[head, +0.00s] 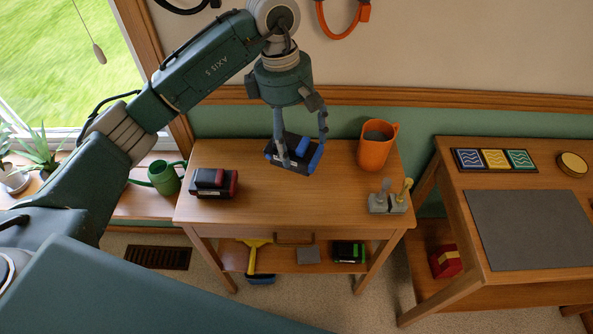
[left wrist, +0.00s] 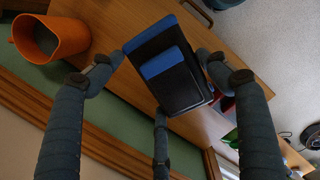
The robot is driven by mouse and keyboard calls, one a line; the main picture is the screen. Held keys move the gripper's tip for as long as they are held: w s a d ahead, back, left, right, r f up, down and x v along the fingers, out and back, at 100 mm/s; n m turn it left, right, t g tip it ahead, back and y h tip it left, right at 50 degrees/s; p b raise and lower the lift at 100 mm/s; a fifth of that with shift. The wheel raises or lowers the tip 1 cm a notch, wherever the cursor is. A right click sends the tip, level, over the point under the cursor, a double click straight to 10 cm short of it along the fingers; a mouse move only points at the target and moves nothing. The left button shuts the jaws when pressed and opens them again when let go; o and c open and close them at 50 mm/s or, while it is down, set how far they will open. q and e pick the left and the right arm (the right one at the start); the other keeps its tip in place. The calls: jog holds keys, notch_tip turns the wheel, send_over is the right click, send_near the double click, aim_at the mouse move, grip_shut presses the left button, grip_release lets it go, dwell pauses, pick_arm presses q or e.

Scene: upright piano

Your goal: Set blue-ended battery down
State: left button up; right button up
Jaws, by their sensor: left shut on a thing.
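The blue-ended battery (head: 291,157) is a black block with blue ends, held over the small wooden table (head: 240,158). My left gripper (head: 301,148) points down with its fingers shut around it. The gap between the battery and the tabletop is hard to judge. In the left wrist view the battery (left wrist: 178,82) sits tilted between the fingers of my left gripper (left wrist: 168,75), with two blue bands showing. My right gripper is not in view.
A red-ended battery (head: 213,183) lies on the table's left. An orange mug (head: 376,150) and a grey holder with upright handles (head: 388,204) stand on its right. A green-ended battery (head: 348,252) is on the shelf below. The tabletop's front middle is bare.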

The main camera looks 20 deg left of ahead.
pick_arm(q)
notch_tip(320, 180, down, 13)
jog(key=shift+r+p, duration=0.2)
jog(key=shift+p, duration=0.55)
jog(key=shift+f, duration=0.2)
jog(key=o, duration=1.6)
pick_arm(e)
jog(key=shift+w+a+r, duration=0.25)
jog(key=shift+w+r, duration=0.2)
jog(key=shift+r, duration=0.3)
pick_arm(q)
jog(key=shift+r, duration=0.1)
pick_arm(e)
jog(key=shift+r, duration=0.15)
pick_arm(q)
jog(key=r, duration=0.4)
jog(key=a+r+b, duration=0.1)
jog(key=r, duration=0.3)
jog(key=r+b, duration=0.1)
jog(key=r, duration=0.2)
jog(key=shift+w+a+r, duration=0.1)
jog(key=shift+a+r, duration=0.25)
jog(key=shift+r, duration=0.05)
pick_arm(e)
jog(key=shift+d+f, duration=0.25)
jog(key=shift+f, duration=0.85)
